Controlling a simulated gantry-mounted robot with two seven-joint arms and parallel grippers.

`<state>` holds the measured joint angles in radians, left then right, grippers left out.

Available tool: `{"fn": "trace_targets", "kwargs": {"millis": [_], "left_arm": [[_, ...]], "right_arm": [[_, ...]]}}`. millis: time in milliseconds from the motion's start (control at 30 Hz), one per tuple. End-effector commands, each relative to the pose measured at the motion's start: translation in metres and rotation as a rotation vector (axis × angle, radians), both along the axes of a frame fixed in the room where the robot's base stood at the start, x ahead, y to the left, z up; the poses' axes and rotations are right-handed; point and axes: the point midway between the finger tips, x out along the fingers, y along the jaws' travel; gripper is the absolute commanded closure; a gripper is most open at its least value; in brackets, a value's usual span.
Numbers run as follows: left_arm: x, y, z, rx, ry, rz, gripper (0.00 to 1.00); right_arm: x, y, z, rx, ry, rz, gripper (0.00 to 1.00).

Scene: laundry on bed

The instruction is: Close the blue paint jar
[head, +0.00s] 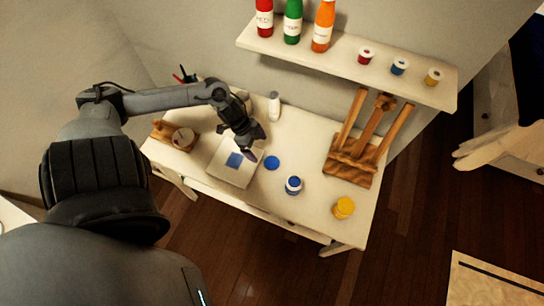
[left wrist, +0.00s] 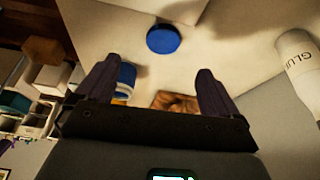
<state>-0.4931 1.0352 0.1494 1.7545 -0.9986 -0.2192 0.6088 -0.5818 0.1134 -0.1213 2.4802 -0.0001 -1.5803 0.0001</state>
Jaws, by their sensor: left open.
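The blue paint jar (head: 293,186) stands upright on the white table, with blue showing at its top. A flat round blue lid (head: 272,162) lies on the table to its upper left, apart from it. My left gripper (head: 251,148) is over the table, just left of the lid, pointing down. In the left wrist view the lid (left wrist: 163,39) lies beyond my open, empty fingers (left wrist: 157,78). The jar (left wrist: 126,75) is partly hidden by one finger there. My right gripper is not in view.
A yellow jar (head: 344,207), a wooden easel (head: 353,160) and a white glue bottle (head: 274,106) stand around. A shelf (head: 430,92) with bottles and small jars overhangs the back.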

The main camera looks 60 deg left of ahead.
Motion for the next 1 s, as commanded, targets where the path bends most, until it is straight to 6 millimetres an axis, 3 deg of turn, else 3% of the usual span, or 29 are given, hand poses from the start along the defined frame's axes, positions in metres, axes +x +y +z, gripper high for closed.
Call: {"fn": "trace_targets", "kwargs": {"millis": [433,1000], "left_arm": [[0.014,-0.013,-0.046,-0.003,-0.001,0.003,0.05],[0.019,-0.016,-0.06,-0.002,0.0,0.003,0.05]], "right_arm": [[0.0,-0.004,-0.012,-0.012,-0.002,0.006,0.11],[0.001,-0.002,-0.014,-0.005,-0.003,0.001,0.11]]}}
